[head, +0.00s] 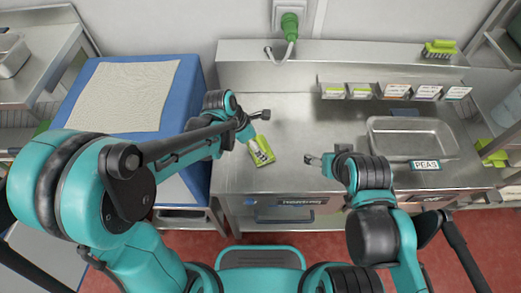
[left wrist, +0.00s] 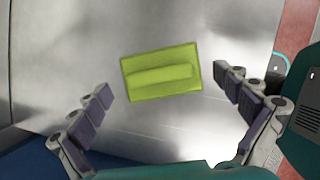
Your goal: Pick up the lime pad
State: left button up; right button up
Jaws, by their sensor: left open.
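The lime pad (head: 261,151) lies on the steel worktop, just below my left gripper (head: 256,127) in the head view. In the left wrist view the lime pad (left wrist: 162,72) is a flat block with a raised bar along its top, slightly tilted in the picture. My left gripper (left wrist: 169,86) is open, its fingers apart on either side of the pad, with nothing held.
A steel tray (head: 412,138) labelled PEAS sits at the right of the worktop (head: 300,122). Labelled holders (head: 396,90) line the back. A lime brush (head: 440,48) is on the upper ledge. A blue stand with a beige mat (head: 125,95) is at left.

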pick_arm(q)
jog(key=x, duration=0.2)
jog(key=shift+w+d+f, duration=0.1)
jog(key=shift+f, duration=0.2)
jog(key=shift+r, duration=0.1)
jog(key=c, duration=1.2)
jog(key=shift+r, duration=0.1)
